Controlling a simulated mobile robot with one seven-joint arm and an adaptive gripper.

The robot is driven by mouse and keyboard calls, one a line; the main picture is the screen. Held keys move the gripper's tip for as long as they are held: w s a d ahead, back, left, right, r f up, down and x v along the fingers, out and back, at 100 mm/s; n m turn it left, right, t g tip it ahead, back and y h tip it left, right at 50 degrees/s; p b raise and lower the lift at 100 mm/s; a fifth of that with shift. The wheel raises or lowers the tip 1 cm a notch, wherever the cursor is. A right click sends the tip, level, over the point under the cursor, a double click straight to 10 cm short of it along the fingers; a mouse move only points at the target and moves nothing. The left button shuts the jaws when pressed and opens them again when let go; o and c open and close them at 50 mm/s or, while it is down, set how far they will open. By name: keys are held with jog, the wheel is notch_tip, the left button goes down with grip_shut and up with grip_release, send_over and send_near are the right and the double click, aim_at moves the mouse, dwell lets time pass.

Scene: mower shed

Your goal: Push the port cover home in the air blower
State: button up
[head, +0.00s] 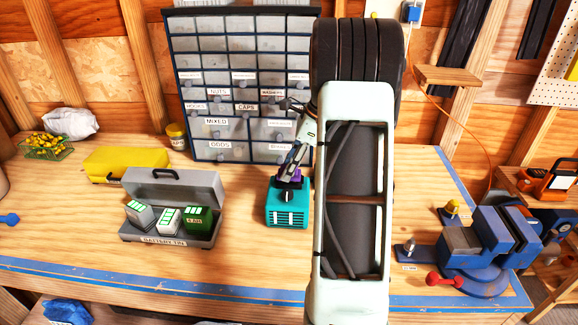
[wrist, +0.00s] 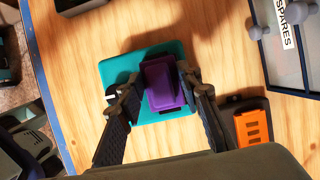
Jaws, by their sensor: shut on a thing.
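The air blower is a teal, boxy body (head: 288,207) with pale slots on its front, standing on the bench left of my arm. It also shows in the wrist view (wrist: 117,70). The port cover (wrist: 163,88) is a purple block with a stepped, wider end. My gripper (wrist: 160,80) is shut on it, one finger on each side, over the blower. In the head view my gripper (head: 291,173) points down at the blower's top, with only a little purple showing. The port is hidden, and I cannot tell how deep the cover sits.
A grey battery case (head: 175,200) with several batteries stands left of the blower, a yellow case (head: 127,162) behind it. A drawer cabinet (head: 245,90) stands at the back. A blue vise (head: 485,250) is at the right. An orange-and-black item (wrist: 252,127) lies near the blower.

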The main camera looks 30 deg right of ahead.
jog(key=shift+f, duration=0.55)
jog(key=o, duration=1.2)
jog(key=shift+o, duration=0.2)
